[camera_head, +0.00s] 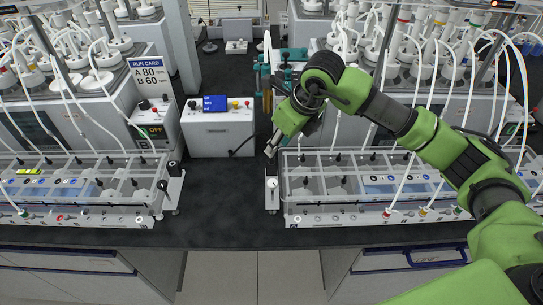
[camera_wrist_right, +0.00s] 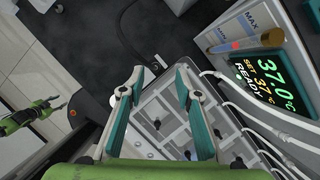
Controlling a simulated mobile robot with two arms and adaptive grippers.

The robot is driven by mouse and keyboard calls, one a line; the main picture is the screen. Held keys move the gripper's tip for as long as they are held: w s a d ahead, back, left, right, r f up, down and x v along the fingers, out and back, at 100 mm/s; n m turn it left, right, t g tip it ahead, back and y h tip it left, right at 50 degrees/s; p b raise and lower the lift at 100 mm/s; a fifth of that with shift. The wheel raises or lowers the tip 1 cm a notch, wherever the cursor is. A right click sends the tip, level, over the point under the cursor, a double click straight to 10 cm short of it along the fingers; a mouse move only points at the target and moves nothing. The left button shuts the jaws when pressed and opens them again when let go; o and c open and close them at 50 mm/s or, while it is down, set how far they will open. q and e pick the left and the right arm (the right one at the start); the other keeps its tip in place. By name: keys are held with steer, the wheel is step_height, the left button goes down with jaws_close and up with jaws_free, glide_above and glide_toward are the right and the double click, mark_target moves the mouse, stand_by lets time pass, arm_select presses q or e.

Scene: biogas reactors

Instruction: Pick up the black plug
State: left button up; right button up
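A short black cable with what looks like the black plug at its end (camera_head: 233,153) lies on the dark bench, at the front right of the white control box. A black cable (camera_wrist_right: 160,46) also lies on the bench in the right wrist view; I cannot make out a plug on it. My right gripper (camera_head: 272,146) is above the bench gap, a little right of the cable and apart from it. In the wrist view its teal-padded fingers (camera_wrist_right: 160,92) are spread with nothing between them. A green arm, probably my left, shows small at the left there; its gripper (camera_wrist_right: 56,100) is too small to read.
The white control box (camera_head: 217,133) with a blue screen stands at the back. Clear-lidded reactor baths stand left (camera_head: 70,190) and right (camera_head: 350,190) of the gap. Pale tubes loop over both. The dark bench (camera_head: 222,195) between the baths is clear at the front.

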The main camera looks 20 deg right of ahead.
mark_target(274, 157)
steer(key=p+x, duration=0.2)
steer(key=x, duration=0.2)
steer(key=shift+s+a+f+p, duration=0.25)
steer(key=shift+s+f+p, duration=0.05)
steer(key=shift+f+p, duration=0.1)
steer(key=shift+w+f, duration=0.1)
steer(key=shift+f, duration=0.15)
arm_select(q)
steer(key=w+r, duration=0.2)
steer(key=r, duration=0.1)
steer(key=shift+d, duration=0.1)
arm_select(e)
steer(key=c, duration=0.9)
